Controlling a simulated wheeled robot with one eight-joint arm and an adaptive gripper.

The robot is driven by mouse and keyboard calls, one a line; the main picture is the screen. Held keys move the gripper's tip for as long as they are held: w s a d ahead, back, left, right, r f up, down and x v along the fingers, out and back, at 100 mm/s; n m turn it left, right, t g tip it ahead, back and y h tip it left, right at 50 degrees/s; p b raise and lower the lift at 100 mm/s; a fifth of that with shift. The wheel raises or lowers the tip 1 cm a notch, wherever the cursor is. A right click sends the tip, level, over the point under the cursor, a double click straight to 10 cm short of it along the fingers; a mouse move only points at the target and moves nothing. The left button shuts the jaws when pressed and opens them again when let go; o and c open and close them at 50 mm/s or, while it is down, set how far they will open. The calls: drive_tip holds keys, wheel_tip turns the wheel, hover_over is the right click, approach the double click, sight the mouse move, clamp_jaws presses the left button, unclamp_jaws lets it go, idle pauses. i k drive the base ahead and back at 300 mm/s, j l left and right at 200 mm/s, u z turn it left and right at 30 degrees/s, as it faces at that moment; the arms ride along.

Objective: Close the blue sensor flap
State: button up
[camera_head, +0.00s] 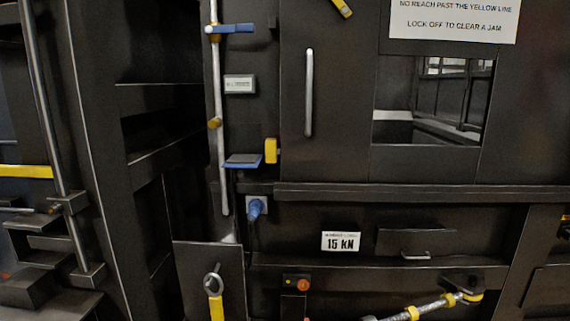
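A small blue flap (243,161) juts out from the dark machine front, left of the window door. It looks like a flat plate lying about level, with a darker top and a blue front edge, so it appears to stand open. A yellow block (270,151) sits just right of it. The flap's hinge and whatever lies behind it are too small to make out. My gripper is not in view.
A vertical rod (218,110) with a blue lever (232,29) runs left of the flap. A blue connector (256,207) is below it. A door handle (309,92) stands to the right. A panel (210,275) with a yellow-handled ring projects at lower left.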

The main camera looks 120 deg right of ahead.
sight(240, 162)
drive_tip(key=j+z, duration=0.1)
drive_tip(key=z, duration=0.35)
drive_tip(key=k+z, duration=0.15)
drive_tip(key=z, duration=0.75)
drive_tip(key=k+z, duration=0.15)
drive_tip(key=z, duration=0.3)
drive_tip(key=k+z, duration=0.1)
drive_tip(key=z, duration=0.35)
drive_tip(key=k+z, duration=0.1)
drive_tip(key=z, duration=0.35)
drive_tip(key=l+z, duration=0.15)
drive_tip(key=z, duration=0.3)
drive_tip(key=i+l+z, duration=0.5)
drive_tip(key=k, duration=0.1)
